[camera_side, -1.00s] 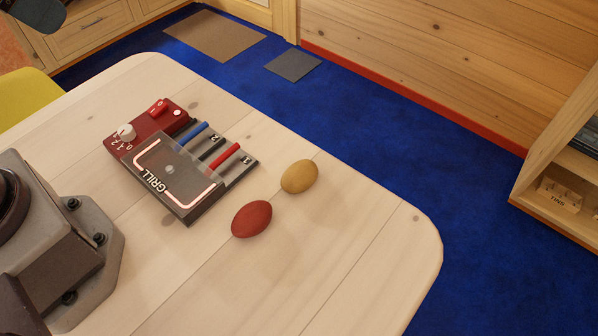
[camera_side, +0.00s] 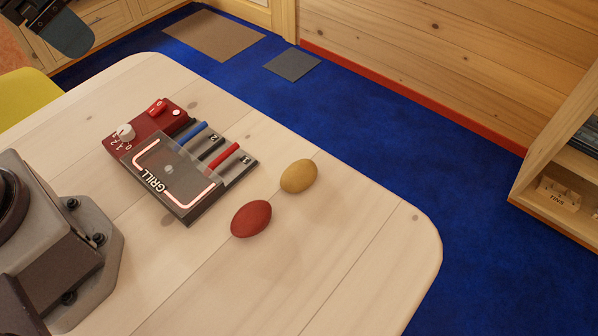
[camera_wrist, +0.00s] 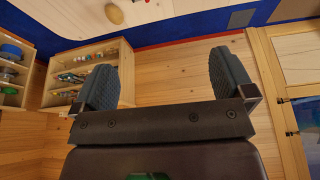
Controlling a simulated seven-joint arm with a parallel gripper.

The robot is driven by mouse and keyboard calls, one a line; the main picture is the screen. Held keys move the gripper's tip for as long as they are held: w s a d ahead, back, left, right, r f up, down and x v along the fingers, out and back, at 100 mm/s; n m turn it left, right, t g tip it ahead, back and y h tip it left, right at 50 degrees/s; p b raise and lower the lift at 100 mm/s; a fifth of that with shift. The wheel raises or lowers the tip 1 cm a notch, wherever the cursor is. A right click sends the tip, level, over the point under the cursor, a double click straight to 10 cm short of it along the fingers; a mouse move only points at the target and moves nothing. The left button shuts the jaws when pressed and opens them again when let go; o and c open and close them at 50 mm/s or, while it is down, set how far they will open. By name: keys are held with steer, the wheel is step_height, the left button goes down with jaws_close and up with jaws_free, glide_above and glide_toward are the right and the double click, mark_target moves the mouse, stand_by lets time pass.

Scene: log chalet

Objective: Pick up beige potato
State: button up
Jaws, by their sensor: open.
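The beige potato (camera_side: 298,176) lies on the pale wooden table, right of the grill toy. It also shows small at the top edge of the wrist view (camera_wrist: 114,14). A red potato (camera_side: 251,219) lies just to its lower left, apart from it. My gripper (camera_wrist: 165,72) is open, with its two dark ridged fingers wide apart and nothing between them. In the side view only a dark finger part of my gripper (camera_side: 62,32) shows at the top left corner, far from the potato and above the table.
The toy grill (camera_side: 180,165) with red and blue sliders lies left of the potatoes. The table (camera_side: 350,270) is clear around the potatoes to its rounded right edge. A yellow chair (camera_side: 25,98) stands at the left. An open shelf (camera_wrist: 85,75) shows in the wrist view.

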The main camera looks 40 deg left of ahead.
steer(key=w+d+f+g, duration=0.3)
steer(key=w+d+f, duration=0.1)
steer(key=w+d, duration=0.15)
steer(key=n+g+h, duration=0.1)
steer(key=n, duration=1.6)
glide_toward(298, 168)
steer(key=f, duration=0.7)
steer(key=d+f, duration=0.1)
steer(key=f, duration=0.2)
steer(key=shift+d+f, duration=0.1)
steer(key=shift+f, duration=0.3)
steer(key=shift+w, duration=0.1)
steer(key=c, duration=0.7)
